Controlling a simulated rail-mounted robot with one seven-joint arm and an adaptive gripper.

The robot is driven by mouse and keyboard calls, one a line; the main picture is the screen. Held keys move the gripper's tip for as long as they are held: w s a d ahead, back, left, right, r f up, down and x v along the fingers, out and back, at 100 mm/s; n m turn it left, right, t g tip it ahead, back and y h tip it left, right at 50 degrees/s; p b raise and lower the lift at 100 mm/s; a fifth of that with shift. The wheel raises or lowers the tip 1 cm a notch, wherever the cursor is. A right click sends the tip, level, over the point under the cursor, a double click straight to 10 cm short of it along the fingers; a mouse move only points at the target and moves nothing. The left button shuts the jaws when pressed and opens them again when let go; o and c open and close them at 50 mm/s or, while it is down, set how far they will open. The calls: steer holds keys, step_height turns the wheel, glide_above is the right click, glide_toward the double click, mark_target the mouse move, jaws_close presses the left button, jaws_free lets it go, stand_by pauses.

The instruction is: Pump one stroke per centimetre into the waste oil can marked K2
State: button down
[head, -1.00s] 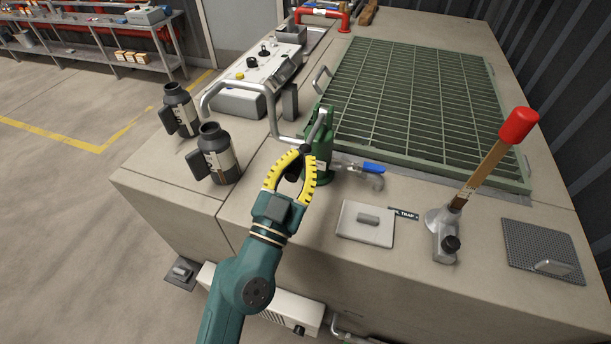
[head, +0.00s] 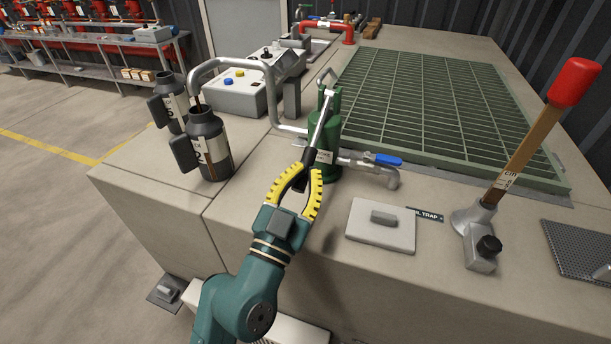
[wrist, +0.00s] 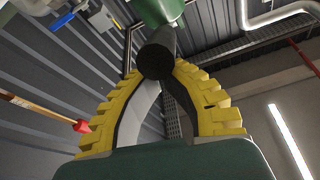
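The green hand pump (head: 325,130) stands on the bench with its lever (head: 322,120) sloping down towards me. My gripper (head: 302,172) has its yellow-backed fingers closed around the lever's black grip; the grip's round end (wrist: 156,60) shows between the fingertips in the wrist view. The pump's grey spout pipe (head: 235,62) bends over the front dark can (head: 207,148), and a thin dark stream drops from it into the can's mouth. That can's label is only partly legible, seemingly ending in 2. A wooden stick marked cm (head: 520,155), with a red knob, stands tilted in a metal fitting.
A second dark can (head: 172,100) stands behind the first. A blue-handled valve (head: 388,159) sits right of the pump. A lidded plate (head: 381,226), an oil trap label (head: 428,215), a green grating (head: 440,110) and a control box (head: 240,92) surround it.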

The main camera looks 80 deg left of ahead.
steer(key=shift+w+a+f, duration=0.1)
steer(key=shift+a+f, duration=0.05)
steer(key=shift+f, duration=0.5)
steer(key=shift+r, duration=0.1)
steer(key=r+p, duration=0.1)
steer(key=d+r+p, duration=0.1)
steer(key=r+p, duration=0.2)
steer(key=shift+d+r+p, duration=0.3)
steer(key=shift+d+r, duration=0.1)
steer(key=s+d+f+b, duration=0.5)
steer(key=f, duration=0.2)
steer(key=shift+d+f+b, duration=0.2)
steer(key=shift+d+b, duration=0.1)
steer(key=shift+d, duration=0.1)
